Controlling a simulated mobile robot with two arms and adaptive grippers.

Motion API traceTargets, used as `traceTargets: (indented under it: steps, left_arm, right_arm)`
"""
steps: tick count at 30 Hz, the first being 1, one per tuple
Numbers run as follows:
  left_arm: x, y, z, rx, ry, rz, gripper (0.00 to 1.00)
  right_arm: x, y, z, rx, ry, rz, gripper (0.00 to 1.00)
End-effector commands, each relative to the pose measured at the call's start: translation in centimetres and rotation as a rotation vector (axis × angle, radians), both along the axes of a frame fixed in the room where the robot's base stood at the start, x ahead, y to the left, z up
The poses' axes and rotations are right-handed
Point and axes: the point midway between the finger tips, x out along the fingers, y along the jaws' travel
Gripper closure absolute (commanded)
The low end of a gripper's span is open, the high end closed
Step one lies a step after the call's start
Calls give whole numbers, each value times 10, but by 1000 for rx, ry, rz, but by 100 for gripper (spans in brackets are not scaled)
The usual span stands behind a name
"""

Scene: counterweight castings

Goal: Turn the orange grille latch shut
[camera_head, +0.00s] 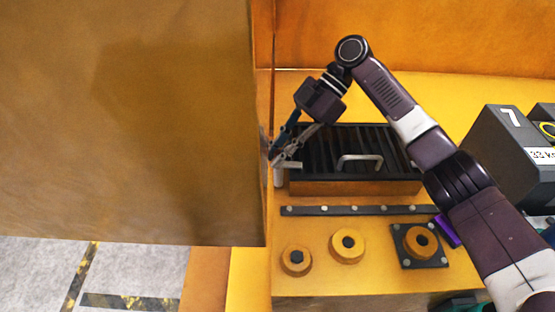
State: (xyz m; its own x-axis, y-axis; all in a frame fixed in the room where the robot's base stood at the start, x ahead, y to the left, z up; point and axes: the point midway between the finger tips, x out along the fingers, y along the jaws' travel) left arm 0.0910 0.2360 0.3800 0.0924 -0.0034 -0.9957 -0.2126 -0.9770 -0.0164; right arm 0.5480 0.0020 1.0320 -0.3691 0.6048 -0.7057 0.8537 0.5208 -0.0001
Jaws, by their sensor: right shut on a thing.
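My right gripper (277,157) comes down from the upper right and is shut at the left end of the dark slatted grille (318,158), close to the edge of the big orange panel. Its fingers close on what looks like the latch, a small pale grey lever on a short post (279,178). The fingers and the panel edge hide part of it, so its exact angle is hard to tell. The grille has a grey bar handle (361,160) and an orange front face. My left gripper is not in view.
The large orange panel (130,120) fills the left side. In front of the grille lie a dark bolted strip (350,210) and round orange bosses (347,245). Grey floor (40,270) shows at lower left.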

Motion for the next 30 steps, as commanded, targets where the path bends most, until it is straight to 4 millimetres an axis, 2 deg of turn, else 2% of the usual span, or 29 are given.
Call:
traceTargets:
  steps: [7, 23, 24, 28, 30]
  left_arm:
    - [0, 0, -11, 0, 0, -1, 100]
    - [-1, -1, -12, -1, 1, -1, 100]
    - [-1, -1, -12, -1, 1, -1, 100]
    - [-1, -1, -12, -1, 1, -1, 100]
    - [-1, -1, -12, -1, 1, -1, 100]
  right_arm:
    - [1, -1, -1, -3, -2, 74, 100]
    - [1, -1, 0, -3, -2, 93, 100]
    - [1, -1, 0, -3, -2, 93, 82]
    - [1, -1, 0, -4, -2, 94, 67]
    - [1, -1, 0, -3, -1, 94, 67]
